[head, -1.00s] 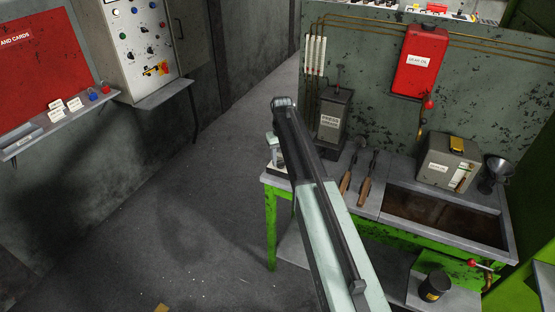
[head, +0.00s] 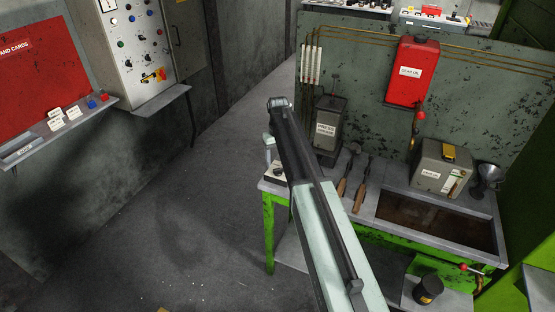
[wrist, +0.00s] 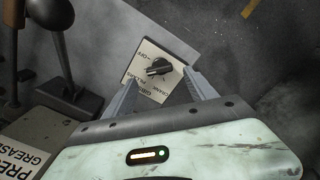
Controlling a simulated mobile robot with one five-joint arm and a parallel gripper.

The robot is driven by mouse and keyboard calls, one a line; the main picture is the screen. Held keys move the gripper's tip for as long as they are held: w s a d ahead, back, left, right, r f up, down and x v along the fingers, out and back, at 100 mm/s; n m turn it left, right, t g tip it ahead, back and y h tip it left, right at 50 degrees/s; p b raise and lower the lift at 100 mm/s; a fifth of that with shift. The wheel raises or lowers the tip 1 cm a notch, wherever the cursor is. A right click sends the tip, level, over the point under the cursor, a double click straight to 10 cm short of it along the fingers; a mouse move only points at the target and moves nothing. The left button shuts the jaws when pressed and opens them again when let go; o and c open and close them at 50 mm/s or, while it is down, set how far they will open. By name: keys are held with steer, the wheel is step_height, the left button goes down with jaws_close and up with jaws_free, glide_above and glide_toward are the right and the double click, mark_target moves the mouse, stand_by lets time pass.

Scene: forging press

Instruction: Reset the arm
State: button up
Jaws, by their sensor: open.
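My arm crosses the head view from the lower right up to its elbow above the bench's left end. My gripper (wrist: 158,77) shows in the wrist view with its two fingers spread apart and nothing held between them. A black rotary knob (wrist: 158,67) on a pale labelled plate (wrist: 138,70) lies beyond and between the fingertips. I cannot tell how far the tips are from it. In the head view the gripper is mostly hidden beside my arm, and the plate (head: 274,173) shows at the bench's left corner.
The green-legged bench (head: 268,235) carries a press grease can (head: 327,125), two wooden-handled tools (head: 360,190), a grey box (head: 441,168) and a funnel (head: 487,174). A red gear oil tank (head: 412,72) hangs behind. A control panel (head: 135,50) is on the left wall. The floor between is clear.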

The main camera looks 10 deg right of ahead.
step_height(320, 180, up, 4)
steer(key=shift+f+p, duration=0.1)
steer(key=shift+p, duration=1.1)
steer(key=shift+f, duration=0.15)
steer(key=s+a+f+m+b, duration=0.1)
steer(key=s+b, duration=0.1)
steer(key=s, duration=1.2)
steer(key=s+a+f+b, duration=0.1)
steer(key=s+f+b, duration=0.1)
steer(key=s, duration=1.1)
steer(key=shift+s+f+m, duration=0.25)
steer(key=shift+s+m, duration=0.1)
steer(key=shift+m, duration=0.05)
